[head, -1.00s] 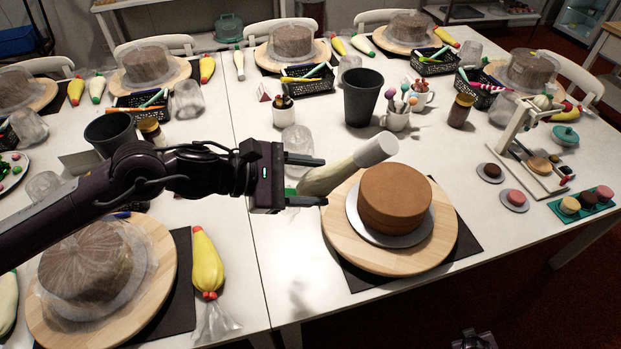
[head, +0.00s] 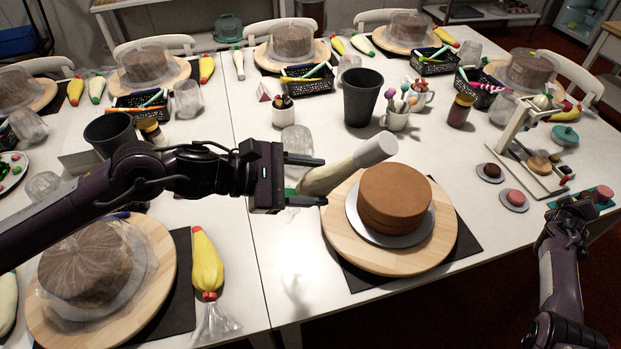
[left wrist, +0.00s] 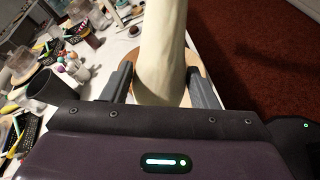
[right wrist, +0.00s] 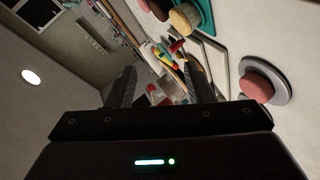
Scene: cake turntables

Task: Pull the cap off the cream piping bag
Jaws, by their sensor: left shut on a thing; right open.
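The cream piping bag (head: 334,177) is held by my left gripper (head: 305,180), which is shut on it left of the unwrapped cake. A whitish cylindrical cap (head: 376,150) covers its upper right end, tilted up over the cake's back edge. The bag fills the space between the fingers in the left wrist view (left wrist: 160,50). A bit of green shows at the bag's lower left end. My right gripper (head: 572,222) is at the table's right edge, below the teal tray. It is open and empty in the right wrist view (right wrist: 160,85).
A brown cake (head: 395,200) stands on a round wooden turntable (head: 350,250) under the bag. Behind it are a dark cup (head: 361,97) and a mug of cake pops (head: 396,120). A white stand (head: 510,125) and small cakes on dishes (head: 514,198) are at right.

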